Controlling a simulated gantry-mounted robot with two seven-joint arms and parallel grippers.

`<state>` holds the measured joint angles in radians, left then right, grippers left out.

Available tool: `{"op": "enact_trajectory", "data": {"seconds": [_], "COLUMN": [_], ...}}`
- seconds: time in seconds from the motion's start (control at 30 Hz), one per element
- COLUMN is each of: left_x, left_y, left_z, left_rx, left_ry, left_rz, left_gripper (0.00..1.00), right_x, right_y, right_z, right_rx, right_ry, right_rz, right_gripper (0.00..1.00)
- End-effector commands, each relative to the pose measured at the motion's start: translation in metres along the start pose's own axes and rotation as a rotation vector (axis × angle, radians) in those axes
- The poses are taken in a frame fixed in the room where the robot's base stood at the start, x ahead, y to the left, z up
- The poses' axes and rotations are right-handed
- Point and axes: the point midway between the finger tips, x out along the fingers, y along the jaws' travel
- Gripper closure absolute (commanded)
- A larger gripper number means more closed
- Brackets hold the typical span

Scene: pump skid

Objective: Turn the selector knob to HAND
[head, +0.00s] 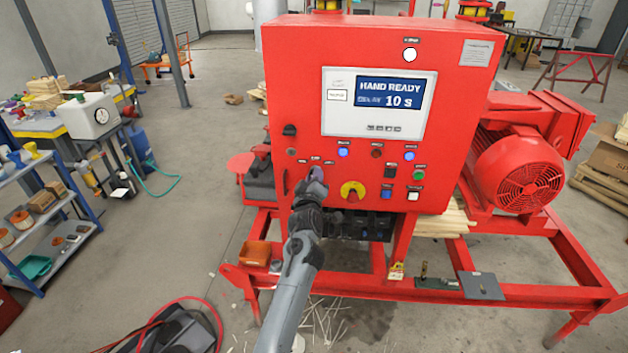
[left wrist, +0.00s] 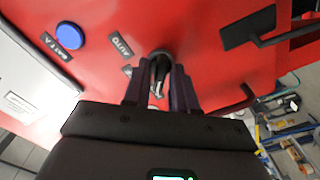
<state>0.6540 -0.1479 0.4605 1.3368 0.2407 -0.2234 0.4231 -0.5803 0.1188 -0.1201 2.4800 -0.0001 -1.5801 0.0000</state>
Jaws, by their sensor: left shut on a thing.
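The red control panel (head: 298,95) stands at the centre of the head view. Its screen (head: 379,104) reads "HAND READY" and "10 s". My left gripper (head: 315,174) reaches up to the lower left of the panel and hides the selector knob in the head view. In the left wrist view the black selector knob (left wrist: 160,66) sits between the two fingers, and the left gripper (left wrist: 161,78) is shut on it. An "AUTO" label (left wrist: 122,47) lies just left of the knob. The knob's pointer direction is hard to tell. My right gripper is not in view.
The red motor (head: 520,175) stands at right.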

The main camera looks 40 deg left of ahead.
Motion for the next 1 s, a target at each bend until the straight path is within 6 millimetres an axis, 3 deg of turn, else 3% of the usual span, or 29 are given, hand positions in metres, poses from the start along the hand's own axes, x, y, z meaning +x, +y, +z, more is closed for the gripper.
{"op": "enact_trajectory", "data": {"seconds": [0.47,0.5,0.57,1.0], "left_x": [0.0001,0.0001,0.0001,-0.0037], "left_y": [-0.0005,-0.0005,-0.0005,0.0026], "left_z": [-0.0002,-0.0002,-0.0002,0.0016], "left_rx": [-0.016,-0.016,-0.015,-0.014], "left_ry": [0.000,0.000,0.000,-0.003], "left_rz": [-0.001,-0.001,-0.001,0.002], "left_gripper": [1.00,0.71,0.62,0.62], "right_x": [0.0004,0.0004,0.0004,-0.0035], "right_y": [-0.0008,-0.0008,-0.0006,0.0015], "right_z": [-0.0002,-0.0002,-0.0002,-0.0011], "right_rx": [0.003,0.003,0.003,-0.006], "right_ry": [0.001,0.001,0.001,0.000], "right_rz": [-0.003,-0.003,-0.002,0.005], "right_gripper": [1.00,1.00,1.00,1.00]}}
